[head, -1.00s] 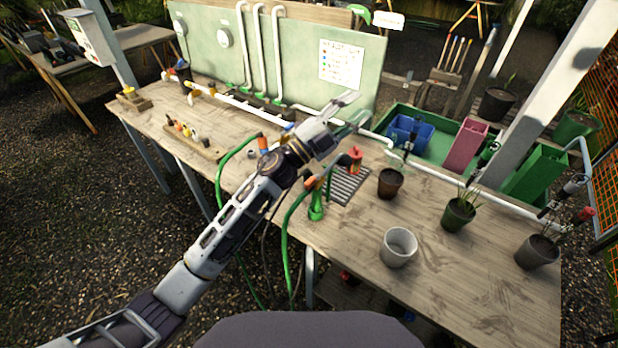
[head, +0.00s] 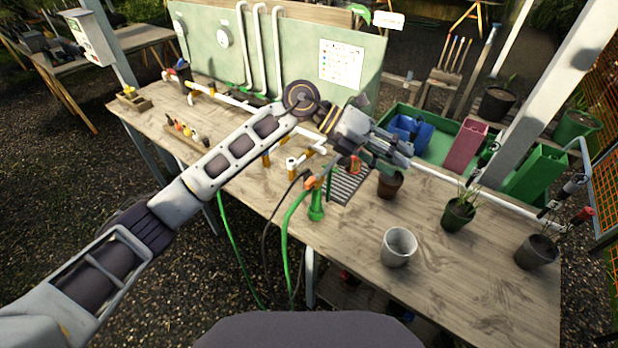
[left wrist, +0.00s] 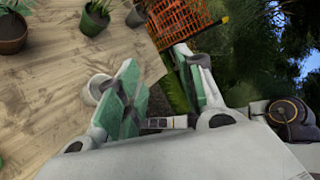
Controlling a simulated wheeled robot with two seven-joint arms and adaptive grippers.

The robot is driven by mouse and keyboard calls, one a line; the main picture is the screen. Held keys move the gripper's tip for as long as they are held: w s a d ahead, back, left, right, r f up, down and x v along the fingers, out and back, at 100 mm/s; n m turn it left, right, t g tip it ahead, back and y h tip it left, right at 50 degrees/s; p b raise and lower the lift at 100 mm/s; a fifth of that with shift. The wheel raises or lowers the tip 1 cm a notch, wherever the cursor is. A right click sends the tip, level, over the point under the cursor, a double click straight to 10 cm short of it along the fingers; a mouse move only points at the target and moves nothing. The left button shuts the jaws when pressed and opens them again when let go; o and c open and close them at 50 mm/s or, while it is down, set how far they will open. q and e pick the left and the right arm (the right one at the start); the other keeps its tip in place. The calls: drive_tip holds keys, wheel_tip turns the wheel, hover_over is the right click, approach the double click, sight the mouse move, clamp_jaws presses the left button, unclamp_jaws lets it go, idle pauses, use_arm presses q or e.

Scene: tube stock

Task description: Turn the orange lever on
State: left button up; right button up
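My left gripper (head: 402,148) reaches over the bench from the left, above the back of the brown pot. In the left wrist view its two green-padded fingers (left wrist: 157,72) stand apart with nothing between them. An orange piece (head: 312,183) sits on top of a green stand (head: 316,208), left of the gripper and apart from it. A red-orange fitting (head: 355,164) shows just below the gripper, partly covered by it. I cannot tell for sure which of these is the orange lever. My right gripper is not in view.
A grey-white pot (head: 398,247), a brown pot (head: 390,186) and potted plants stand on the wooden bench (head: 330,260). Green hoses (head: 287,235) hang over its front edge. White pipes run along the back. The front right of the bench has free room.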

use_arm(q)
drive_tip(key=w+a+f+t+y, duration=0.2)
drive_tip(key=w+a+f+y, duration=0.1)
drive_tip(key=a+y, duration=0.35)
wheel_tip(320, 180, up, 2)
drive_tip(key=t+y, duration=0.2)
drive_tip(key=y, duration=0.4)
hover_over(309, 181)
drive_tip(key=shift+r, duration=0.15)
drive_tip(key=shift+f+p, duration=1.75)
drive_tip(key=shift+f, duration=5.2)
clamp_jaws()
